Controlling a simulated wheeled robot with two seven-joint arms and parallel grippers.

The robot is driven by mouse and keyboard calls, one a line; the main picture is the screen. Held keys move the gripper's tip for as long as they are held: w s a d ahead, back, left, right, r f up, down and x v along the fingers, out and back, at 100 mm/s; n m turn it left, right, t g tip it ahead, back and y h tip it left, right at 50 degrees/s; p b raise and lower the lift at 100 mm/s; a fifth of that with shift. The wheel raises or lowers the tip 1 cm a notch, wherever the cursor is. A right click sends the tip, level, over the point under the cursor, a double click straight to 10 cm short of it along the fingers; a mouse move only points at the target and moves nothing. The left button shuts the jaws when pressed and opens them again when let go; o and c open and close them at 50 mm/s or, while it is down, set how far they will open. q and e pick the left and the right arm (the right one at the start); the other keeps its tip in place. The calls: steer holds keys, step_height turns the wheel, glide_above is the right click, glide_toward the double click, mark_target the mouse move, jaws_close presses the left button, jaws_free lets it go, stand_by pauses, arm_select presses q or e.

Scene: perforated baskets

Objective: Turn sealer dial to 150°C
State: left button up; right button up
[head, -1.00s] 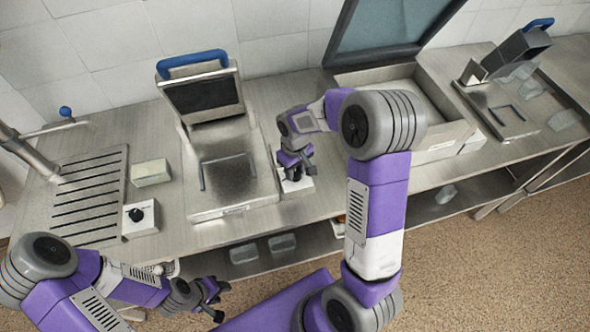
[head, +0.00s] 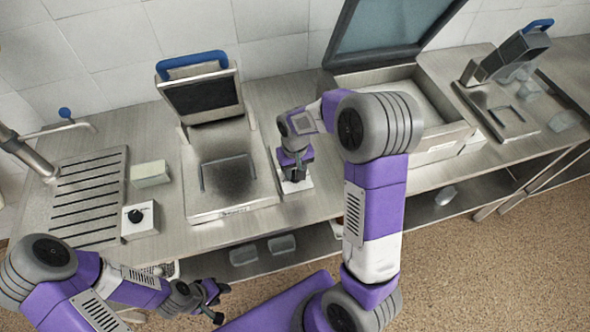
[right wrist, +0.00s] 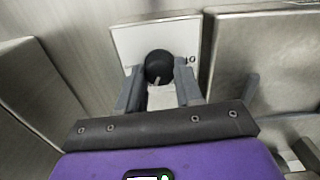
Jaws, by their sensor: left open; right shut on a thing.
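A white control box (head: 300,185) stands on the counter just right of the sealer (head: 236,185), whose lid with a blue handle is raised. In the right wrist view the box's white face (right wrist: 135,40) carries a round black dial (right wrist: 159,66) with a pale pointer mark toward the bottom of the picture. A partly hidden printed number ending in 0 is right of the dial. My right gripper (head: 294,178) is shut on the dial, its fingers at either side in the right wrist view (right wrist: 160,92). My left gripper (head: 215,300) is open and empty in front of the counter.
A second white box with a black dial (head: 140,218) stands at the left, near a slotted drain (head: 88,195) and a small pale block (head: 150,173). A large steel machine (head: 440,110) with its lid up is right of my right arm.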

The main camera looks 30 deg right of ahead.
steer(key=o, duration=1)
steer(key=shift+o, duration=0.2)
steer(key=shift+r, duration=0.15)
step_height(320, 180, up, 7)
steer(key=shift+r+p, duration=0.2)
steer(key=shift+p, duration=0.35)
